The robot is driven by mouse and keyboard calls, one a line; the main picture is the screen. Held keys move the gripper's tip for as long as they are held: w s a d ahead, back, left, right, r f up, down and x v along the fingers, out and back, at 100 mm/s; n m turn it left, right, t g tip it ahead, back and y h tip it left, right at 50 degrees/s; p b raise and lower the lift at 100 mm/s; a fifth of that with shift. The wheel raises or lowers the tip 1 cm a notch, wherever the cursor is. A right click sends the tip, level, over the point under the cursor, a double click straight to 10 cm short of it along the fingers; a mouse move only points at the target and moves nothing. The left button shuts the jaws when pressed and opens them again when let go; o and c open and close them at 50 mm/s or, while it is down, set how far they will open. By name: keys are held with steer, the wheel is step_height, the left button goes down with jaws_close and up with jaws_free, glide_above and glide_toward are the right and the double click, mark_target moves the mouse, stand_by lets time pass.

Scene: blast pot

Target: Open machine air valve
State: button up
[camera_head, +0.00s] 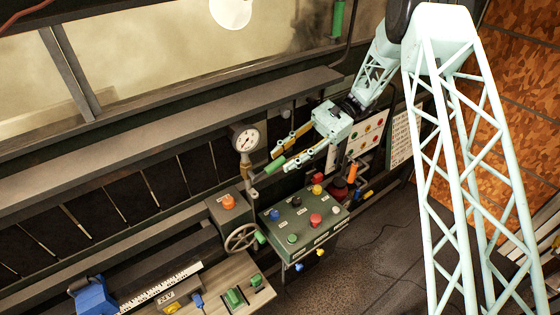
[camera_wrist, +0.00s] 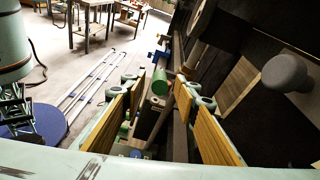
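A green lever handle (camera_head: 275,164) sits on the pipework just below and right of a pressure gauge; I take it for the machine air valve, though no label on it is readable. My gripper (camera_head: 282,160) has its fingertips at this handle, coming from the upper right. In the wrist view the green handle (camera_wrist: 159,82) shows end-on in the gap between the two yellow-padded fingers (camera_wrist: 158,92). The fingers are spread apart, with space on both sides of the handle. I cannot tell how deep between the pads it is.
The gauge (camera_head: 246,138) stands close left of the handle. Below are a handwheel (camera_head: 241,238) and a green control panel (camera_head: 305,216) with several buttons. A long grey ledge (camera_head: 170,122) runs behind. A grey knob (camera_wrist: 285,73) is at right in the wrist view. Floor at right is mostly open.

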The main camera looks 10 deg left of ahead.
steer(key=v, duration=0.9)
steer(key=shift+w+d, duration=0.1)
steer(key=shift+d, duration=0.05)
steer(key=shift+c, duration=0.5)
